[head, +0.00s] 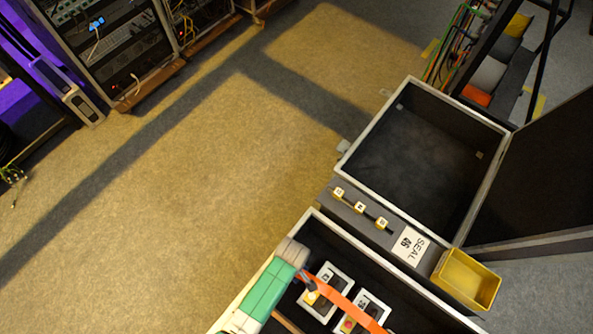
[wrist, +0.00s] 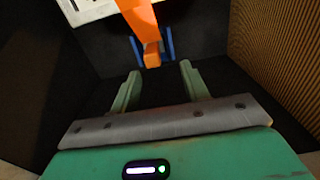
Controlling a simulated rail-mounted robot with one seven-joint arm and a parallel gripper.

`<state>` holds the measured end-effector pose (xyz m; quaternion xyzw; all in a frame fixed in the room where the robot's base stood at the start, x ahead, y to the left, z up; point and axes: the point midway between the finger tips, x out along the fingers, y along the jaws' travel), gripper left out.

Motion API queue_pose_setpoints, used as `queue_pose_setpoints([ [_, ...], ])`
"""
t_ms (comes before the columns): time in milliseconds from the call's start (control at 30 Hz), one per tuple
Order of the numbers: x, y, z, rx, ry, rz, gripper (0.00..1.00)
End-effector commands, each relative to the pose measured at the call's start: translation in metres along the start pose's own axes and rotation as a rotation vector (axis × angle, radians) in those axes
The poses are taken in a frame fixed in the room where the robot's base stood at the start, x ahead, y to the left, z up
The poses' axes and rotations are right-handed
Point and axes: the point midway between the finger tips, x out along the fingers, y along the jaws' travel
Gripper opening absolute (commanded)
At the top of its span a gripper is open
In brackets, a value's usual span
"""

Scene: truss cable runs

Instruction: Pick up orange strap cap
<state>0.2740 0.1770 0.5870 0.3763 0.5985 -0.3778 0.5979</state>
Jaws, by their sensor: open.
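In the wrist view, an orange strap (wrist: 135,14) hangs from the top and ends in an orange block, the strap cap (wrist: 152,55). The cap sits between two thin blue posts. My gripper (wrist: 160,71) is open, its two green fingers apart with nothing between them. The cap lies just beyond the fingertips, roughly in line with the gap. In the head view, the orange strap (head: 356,311) arches over the dark case at the bottom, and my green arm end reaches in beside it. I cannot make out the cap there.
White-framed panels (head: 325,284) lie inside the case (head: 313,213), below the strap. A ribbed brown wall (wrist: 280,50) stands close on the right in the wrist view. A yellow bin (head: 466,281) and a "SEAL" label (head: 408,245) are beside the case. An open dark case (head: 425,150) stands behind.

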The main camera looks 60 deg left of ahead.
Motion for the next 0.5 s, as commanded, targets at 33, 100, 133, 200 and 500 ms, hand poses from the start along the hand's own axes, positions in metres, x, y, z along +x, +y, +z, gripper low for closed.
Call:
queue_pose_setpoints([
  [33, 0.004, 0.001, 0.0, 0.0, 0.0, 0.001, 0.45],
  [100, 0.004, 0.001, 0.0, 0.001, 0.0, 0.002, 0.45],
  [133, 0.004, 0.001, 0.0, 0.001, 0.0, 0.002, 0.45],
  [200, 0.013, 0.002, 0.0, 0.001, 0.0, 0.001, 0.45],
  [500, 0.056, 0.009, 0.001, 0.001, 0.001, 0.002, 0.45],
])
